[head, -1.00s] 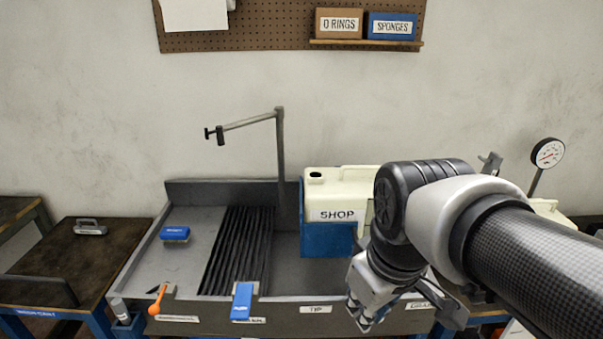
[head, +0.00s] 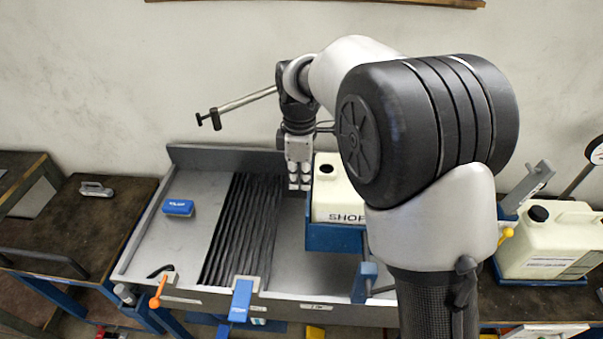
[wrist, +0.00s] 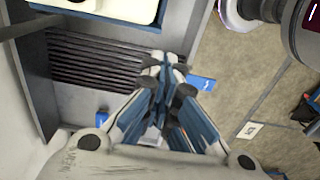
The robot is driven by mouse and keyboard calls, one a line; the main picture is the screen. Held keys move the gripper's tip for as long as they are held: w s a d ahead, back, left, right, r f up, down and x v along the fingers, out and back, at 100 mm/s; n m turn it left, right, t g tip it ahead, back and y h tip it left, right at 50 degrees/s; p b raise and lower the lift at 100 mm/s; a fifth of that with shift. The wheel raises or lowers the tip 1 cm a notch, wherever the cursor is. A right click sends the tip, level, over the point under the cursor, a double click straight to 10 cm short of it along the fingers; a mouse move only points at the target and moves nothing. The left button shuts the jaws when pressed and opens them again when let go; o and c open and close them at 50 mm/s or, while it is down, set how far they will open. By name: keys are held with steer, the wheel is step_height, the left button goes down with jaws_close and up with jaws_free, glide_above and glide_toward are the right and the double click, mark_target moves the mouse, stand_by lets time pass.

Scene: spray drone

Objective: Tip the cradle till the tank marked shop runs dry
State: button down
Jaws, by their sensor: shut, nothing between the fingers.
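The white tank marked SHOP (head: 338,190) sits upright in the blue cradle (head: 333,238) on the right of the grey sink; my arm hides its right part. In the wrist view the tank (wrist: 115,8) and cradle rim (wrist: 75,11) show at the top edge. A blue upright piece (head: 365,281) stands at the cradle's front, near a white label (head: 318,306) on the sink's front rim. My gripper (head: 299,186) points down just left of the tank, over the sink's back part, shut and empty. Its closed fingers show in the wrist view (wrist: 163,60).
A dark ribbed strip (head: 240,230) crosses the sink. A blue brush (head: 178,208) lies left of it. An orange handle (head: 157,291) and a blue handle (head: 241,300) are on the front rim. Another white tank (head: 550,240) stands right.

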step_height(320, 180, down, 11)
steer(key=b, duration=0.1)
steer(key=shift+w+b, duration=0.15)
steer(key=shift+b, duration=0.2)
steer(key=shift+f, duration=0.2)
steer(key=shift+a+f+h, duration=0.2)
steer(key=shift+f+h, duration=0.1)
